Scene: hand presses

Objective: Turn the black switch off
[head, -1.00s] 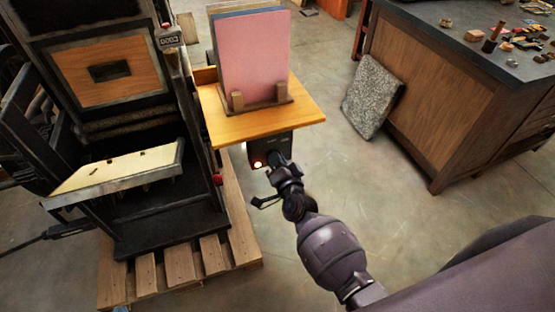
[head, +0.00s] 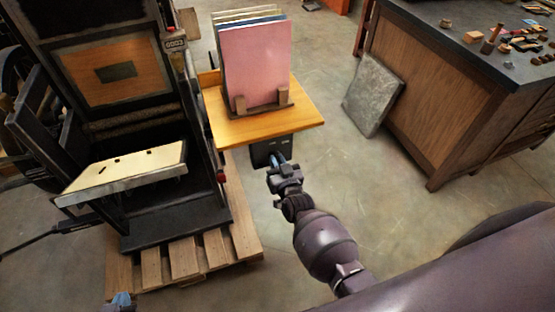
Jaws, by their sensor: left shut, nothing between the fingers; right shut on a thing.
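The black switch box (head: 262,152) is fixed under the front edge of a small wooden shelf. My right gripper (head: 278,160) is at the front of this box, shut on the black switch; its fingers hide most of the switch itself. No glowing light shows on the box. My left gripper (head: 122,299) shows only as a bluish tip at the bottom left edge, shut and empty, well away from the box.
The wooden shelf (head: 305,113) carries a rack of upright pink and other coloured boards (head: 254,68). A black hand press (head: 175,215) stands on a wooden pallet (head: 183,258) at left. A grey slab (head: 372,95) leans against a workbench (head: 440,110) at right. Floor between is clear.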

